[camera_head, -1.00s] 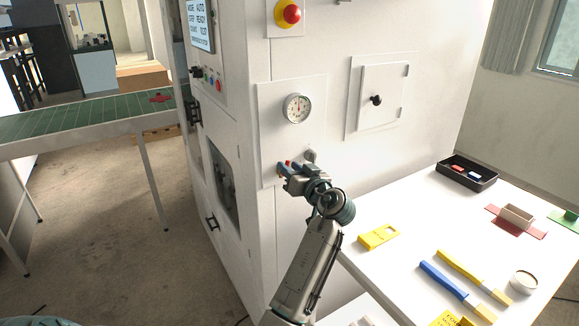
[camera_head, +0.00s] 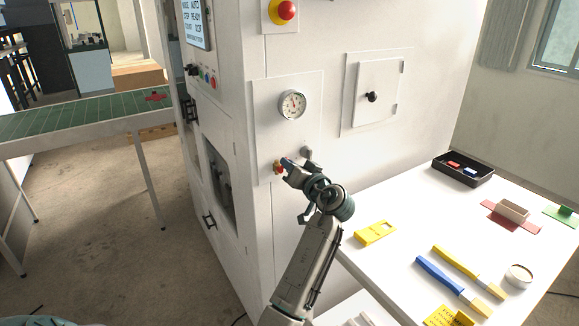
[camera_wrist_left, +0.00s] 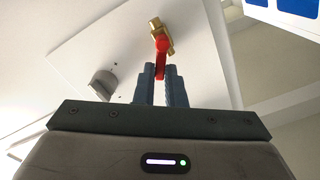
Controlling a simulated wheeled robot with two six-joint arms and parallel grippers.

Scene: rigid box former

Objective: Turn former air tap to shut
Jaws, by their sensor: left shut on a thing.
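The air tap is on a white panel on the front of the former, below the gauge. In the left wrist view its brass body (camera_wrist_left: 158,28) shows at the top, and its red lever (camera_wrist_left: 161,58) runs down between my fingers. In the head view the tap (camera_head: 278,167) is partly hidden by my gripper. My left gripper (camera_head: 288,165) is at the tap, shut on the red lever; its blue-grey fingers also show in the left wrist view (camera_wrist_left: 158,80). My right gripper is not in view.
A round pressure gauge (camera_head: 292,105) sits above the tap. A grey round knob (camera_head: 306,152) is just right of it, near my wrist. A red emergency button (camera_head: 285,11) is higher up. The white table (camera_head: 400,262) at right holds tools and a black tray (camera_head: 462,171).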

